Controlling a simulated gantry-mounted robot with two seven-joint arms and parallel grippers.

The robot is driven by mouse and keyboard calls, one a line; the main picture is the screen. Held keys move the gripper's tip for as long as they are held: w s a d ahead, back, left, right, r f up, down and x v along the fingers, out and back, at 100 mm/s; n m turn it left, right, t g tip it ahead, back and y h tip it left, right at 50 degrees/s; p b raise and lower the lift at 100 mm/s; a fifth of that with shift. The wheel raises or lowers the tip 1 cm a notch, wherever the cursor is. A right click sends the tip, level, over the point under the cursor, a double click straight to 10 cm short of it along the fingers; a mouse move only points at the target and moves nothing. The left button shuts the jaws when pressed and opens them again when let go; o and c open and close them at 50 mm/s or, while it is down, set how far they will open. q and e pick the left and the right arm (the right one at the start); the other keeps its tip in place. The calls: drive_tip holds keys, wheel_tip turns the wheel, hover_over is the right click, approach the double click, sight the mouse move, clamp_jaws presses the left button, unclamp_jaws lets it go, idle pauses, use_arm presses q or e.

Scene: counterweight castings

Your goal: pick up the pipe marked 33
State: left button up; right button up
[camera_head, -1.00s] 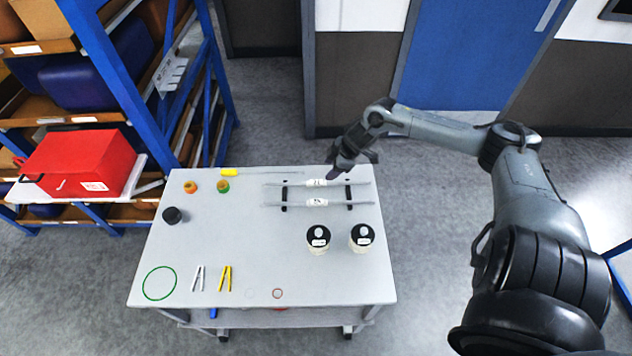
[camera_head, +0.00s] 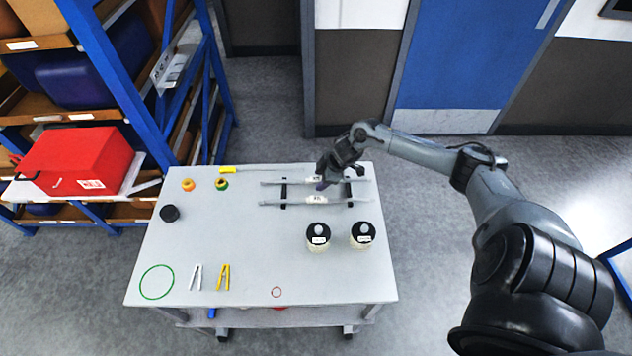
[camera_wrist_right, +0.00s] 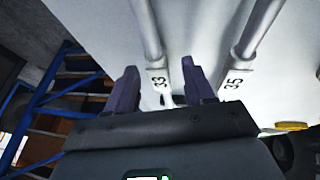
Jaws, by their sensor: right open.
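The pipe marked 33 (camera_wrist_right: 155,50) shows in the right wrist view, with its white label facing the camera. It appears to be the back pipe (camera_head: 298,182) of two grey pipes in the head view. The pipe marked 35 (camera_wrist_right: 248,50) lies parallel; it appears to be the front one (camera_head: 298,201). Both rest across two dark supports. My right gripper (camera_head: 322,183) is at the back pipe near its label. In the wrist view my right gripper (camera_wrist_right: 160,84) is open, with pipe 33 seen between its fingers. Contact cannot be told. My left gripper is not in view.
On the white table (camera_head: 240,240), two black-lidded jars (camera_head: 318,238) (camera_head: 362,236) stand in front of the pipes. A blue-framed shelf (camera_head: 110,80) stands beyond.

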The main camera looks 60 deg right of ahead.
drive_tip(key=shift+f, duration=0.1)
drive_tip(key=shift+c, duration=0.2)
clamp_jaws()
drive_tip(key=shift+r, duration=0.2)
